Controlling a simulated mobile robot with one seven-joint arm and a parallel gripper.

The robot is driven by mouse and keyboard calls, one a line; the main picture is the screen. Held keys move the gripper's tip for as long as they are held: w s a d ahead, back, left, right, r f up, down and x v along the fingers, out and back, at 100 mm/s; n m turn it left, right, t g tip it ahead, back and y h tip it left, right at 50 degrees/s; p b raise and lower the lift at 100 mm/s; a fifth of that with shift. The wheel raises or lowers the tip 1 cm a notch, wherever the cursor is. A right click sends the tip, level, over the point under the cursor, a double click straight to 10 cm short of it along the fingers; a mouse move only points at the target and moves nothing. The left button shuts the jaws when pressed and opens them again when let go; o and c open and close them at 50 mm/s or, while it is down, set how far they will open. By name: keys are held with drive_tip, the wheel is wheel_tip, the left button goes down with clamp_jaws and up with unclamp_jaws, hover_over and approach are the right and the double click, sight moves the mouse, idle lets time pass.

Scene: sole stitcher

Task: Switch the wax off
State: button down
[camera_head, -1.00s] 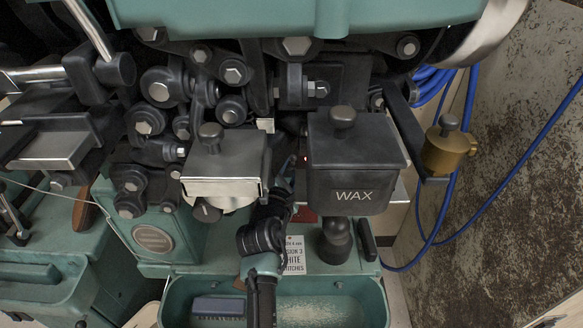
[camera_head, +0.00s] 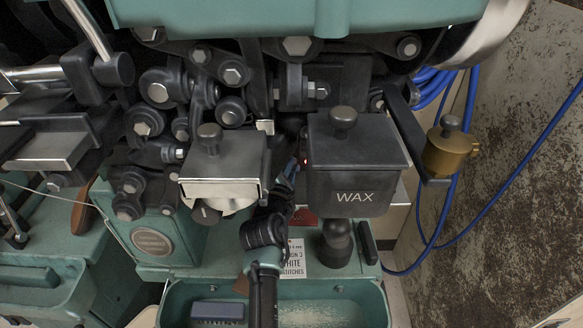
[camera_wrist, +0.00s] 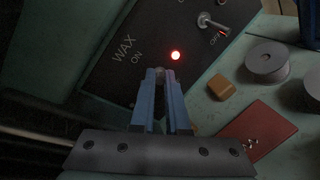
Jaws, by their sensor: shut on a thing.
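The dark wax pot (camera_head: 353,170) marked WAX stands right of centre in the head view. In the wrist view, a black switch panel (camera_wrist: 105,80) carries the words WAX and ON. A red light (camera_wrist: 176,55) glows on it, and it also shows beside the pot in the head view (camera_head: 305,161). In the head view my gripper (camera_head: 291,170) reaches into the gap left of the pot.
A red booklet (camera_wrist: 258,130), a tan block (camera_wrist: 222,88) and grey spools (camera_wrist: 270,62) lie to the right. A metal-fronted box (camera_head: 222,170) stands close left of my arm, and a brass cup (camera_head: 447,150) at the right.

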drive_tip(key=shift+f, duration=0.15)
drive_tip(key=shift+f+b, duration=0.2)
drive_tip(key=shift+b, duration=0.55)
drive_tip(key=t+b, duration=0.1)
drive_tip(key=b, duration=0.1)
drive_tip(key=shift+f+b, duration=0.25)
drive_tip(key=shift+b, duration=0.05)
drive_tip(key=t+b, duration=0.1)
drive_tip(key=b, duration=0.2)
drive_tip(key=shift+s+f+b, duration=0.1)
drive_tip(key=shift+f+b, duration=0.1)
drive_tip(key=shift+b, duration=0.15)
drive_tip(key=shift+m+t+b, duration=0.3)
drive_tip(key=shift+b, duration=0.75)
drive_tip(key=shift+r, duration=0.2)
drive_tip(key=c, duration=0.9)
unclamp_jaws()
